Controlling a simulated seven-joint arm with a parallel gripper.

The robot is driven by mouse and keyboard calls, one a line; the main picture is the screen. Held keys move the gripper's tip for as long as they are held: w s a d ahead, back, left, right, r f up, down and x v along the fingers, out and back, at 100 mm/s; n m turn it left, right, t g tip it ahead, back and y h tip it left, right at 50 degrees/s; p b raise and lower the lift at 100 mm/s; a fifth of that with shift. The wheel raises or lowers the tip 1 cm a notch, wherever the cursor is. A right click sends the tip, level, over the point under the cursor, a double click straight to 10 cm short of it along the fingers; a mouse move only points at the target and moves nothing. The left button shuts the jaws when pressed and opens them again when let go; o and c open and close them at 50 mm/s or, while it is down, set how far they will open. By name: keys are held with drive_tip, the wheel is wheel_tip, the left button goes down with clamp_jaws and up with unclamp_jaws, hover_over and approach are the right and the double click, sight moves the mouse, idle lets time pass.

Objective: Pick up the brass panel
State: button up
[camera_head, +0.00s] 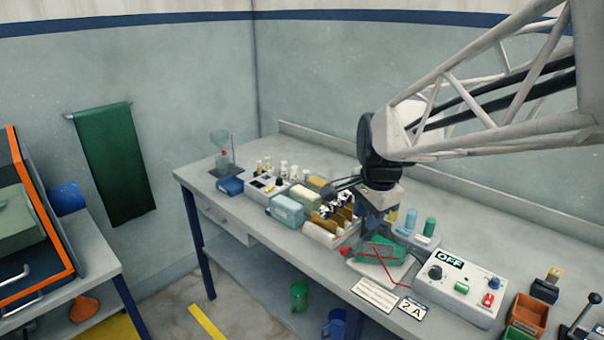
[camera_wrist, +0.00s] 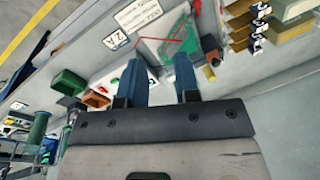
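Several brass-coloured panels (camera_head: 343,214) stand upright in a pale rack (camera_head: 322,237) near the middle of the bench. In the wrist view, brass panels (camera_wrist: 240,40) show at the upper right with dark-and-white pieces at their edges. I cannot tell which one the task means. My gripper (camera_head: 373,226) points down just right of the rack, apart from the panels and above the tray with the green piece. In the wrist view my gripper (camera_wrist: 158,62) has its two blue fingers apart with nothing held between them. The fingertips and arm hide part of the rack's right side.
A green piece with red wires (camera_head: 385,252) lies on a pale tray below my gripper. A control box reading OFF (camera_head: 458,290) and an orange bin (camera_head: 528,313) stand right. Teal (camera_head: 287,211) and blue (camera_head: 230,186) boxes stand left. The bench's front left is clear.

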drive_tip(key=w+a+f+m, duration=0.25)
drive_tip(key=w+m, duration=0.35)
drive_tip(key=w, duration=0.5)
drive_tip(key=m, duration=0.9)
hover_over(325, 208)
drive_tip(key=shift+g+y, duration=0.3)
drive_tip(key=shift+g, duration=0.1)
drive_tip(key=f, duration=0.8)
drive_tip(key=shift+s+d, duration=0.3)
drive_tip(key=shift+d, duration=0.1)
drive_tip(key=shift+w+a+f, duration=0.1)
drive_tip(key=shift+a+f, duration=0.05)
drive_tip(key=shift+f, duration=1.1)
drive_tip(key=shift+w+a+f, duration=0.1)
drive_tip(key=shift+a+f, duration=0.05)
drive_tip(key=shift+f, duration=0.7)
drive_tip(key=shift+w+a+f, duration=0.1)
drive_tip(key=shift+f, duration=0.75)
drive_tip(key=shift+w+a+f, duration=0.1)
drive_tip(key=shift+a+f, duration=0.05)
drive_tip(key=shift+f, duration=0.7)
clamp_jaws()
